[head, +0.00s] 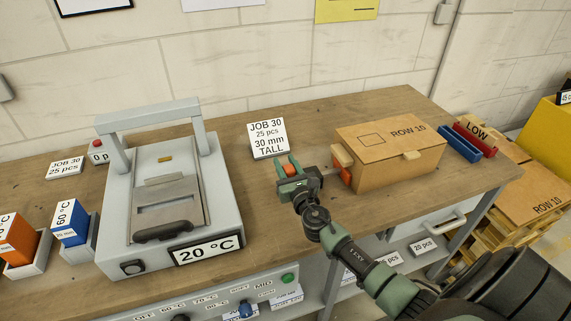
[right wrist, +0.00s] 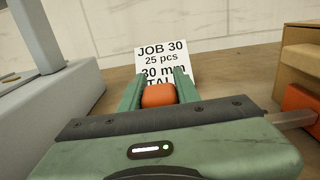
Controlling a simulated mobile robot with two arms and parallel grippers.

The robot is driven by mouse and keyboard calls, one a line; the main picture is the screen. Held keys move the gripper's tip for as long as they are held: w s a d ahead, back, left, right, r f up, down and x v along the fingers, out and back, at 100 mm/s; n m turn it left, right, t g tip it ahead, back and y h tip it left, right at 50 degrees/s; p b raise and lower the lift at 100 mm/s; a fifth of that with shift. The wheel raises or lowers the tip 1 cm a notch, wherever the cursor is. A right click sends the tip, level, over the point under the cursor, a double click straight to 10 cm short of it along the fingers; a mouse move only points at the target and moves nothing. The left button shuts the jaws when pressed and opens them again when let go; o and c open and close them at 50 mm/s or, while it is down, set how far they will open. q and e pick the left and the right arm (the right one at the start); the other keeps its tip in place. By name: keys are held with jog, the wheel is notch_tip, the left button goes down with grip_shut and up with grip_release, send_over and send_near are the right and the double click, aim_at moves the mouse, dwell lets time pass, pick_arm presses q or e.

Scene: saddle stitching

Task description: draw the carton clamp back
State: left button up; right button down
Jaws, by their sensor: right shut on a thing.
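The tan carton marked ROW 10 (head: 392,158) stands on the right part of the wooden bench. The carton clamp's orange pad (head: 341,174) is at the carton's left end; I cannot tell if it touches. It also shows in the right wrist view (right wrist: 301,101), with a grey rod (right wrist: 291,118) running left from it. My right gripper (head: 290,169) is left of the carton, its fingers closed around an orange knob, which shows clearly in the right wrist view (right wrist: 158,95). The gripper body hides the rod's left part. My left gripper is not in view.
A grey press marked 20 °C (head: 165,190) stands left of my gripper. A JOB 30 card (head: 268,138) stands just behind it. Blue (head: 460,143) and red (head: 475,138) trays lie right of the carton. Bare bench lies between press and gripper.

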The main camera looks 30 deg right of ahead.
jog(key=a, duration=0.2)
jog(key=w+a, duration=0.1)
jog(key=a, duration=0.1)
jog(key=shift+a+p, duration=0.15)
jog(key=shift+p, duration=0.15)
jog(key=shift+a, duration=0.35)
jog(key=c, duration=1.4)
grip_release()
jog(key=shift+f, duration=0.1)
jog(key=o, duration=0.4)
jog(key=shift+w+a, duration=0.1)
jog(key=shift+a, duration=0.05)
jog(key=v, duration=0.7)
jog(key=shift+s, duration=0.4)
